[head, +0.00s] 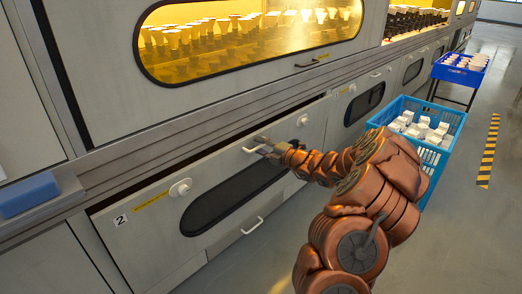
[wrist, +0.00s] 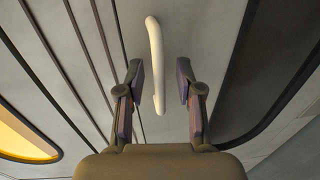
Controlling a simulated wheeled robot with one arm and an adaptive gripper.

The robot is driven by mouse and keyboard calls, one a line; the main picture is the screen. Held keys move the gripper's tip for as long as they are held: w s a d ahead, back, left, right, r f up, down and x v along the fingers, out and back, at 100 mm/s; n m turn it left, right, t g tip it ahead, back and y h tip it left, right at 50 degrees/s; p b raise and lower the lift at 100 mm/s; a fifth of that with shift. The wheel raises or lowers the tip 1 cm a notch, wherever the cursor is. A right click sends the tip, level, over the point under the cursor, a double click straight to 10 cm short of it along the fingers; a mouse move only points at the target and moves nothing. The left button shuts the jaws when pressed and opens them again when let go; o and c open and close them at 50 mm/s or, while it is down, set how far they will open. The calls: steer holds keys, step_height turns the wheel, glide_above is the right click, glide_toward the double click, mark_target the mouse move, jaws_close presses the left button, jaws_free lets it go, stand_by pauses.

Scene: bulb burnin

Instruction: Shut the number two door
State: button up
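The number two door (head: 150,240) is the light grey lower panel with a "2" label (head: 121,221), a yellow strip and a dark oval window (head: 235,198). A dark gap runs along its top edge, so it looks slightly ajar. It has a white upper handle (head: 250,150) and a white lower handle (head: 252,226). My gripper (head: 262,143) is at the upper handle. In the wrist view my gripper (wrist: 160,82) is open, with the white handle (wrist: 156,50) lying between and beyond its fingertips. I cannot tell whether they touch it.
Round white latches (head: 180,187) sit near the door's top corners. Above is a lit yellow oval window (head: 250,35) with bulbs behind it. A blue crate (head: 440,165) of white boxes stands right of my arm, with a blue cart (head: 460,75) behind it. Floor at right is clear.

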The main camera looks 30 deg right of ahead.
steer(key=shift+w+a, duration=0.1)
steer(key=shift+w, duration=0.15)
jaws_close()
stand_by(0.6)
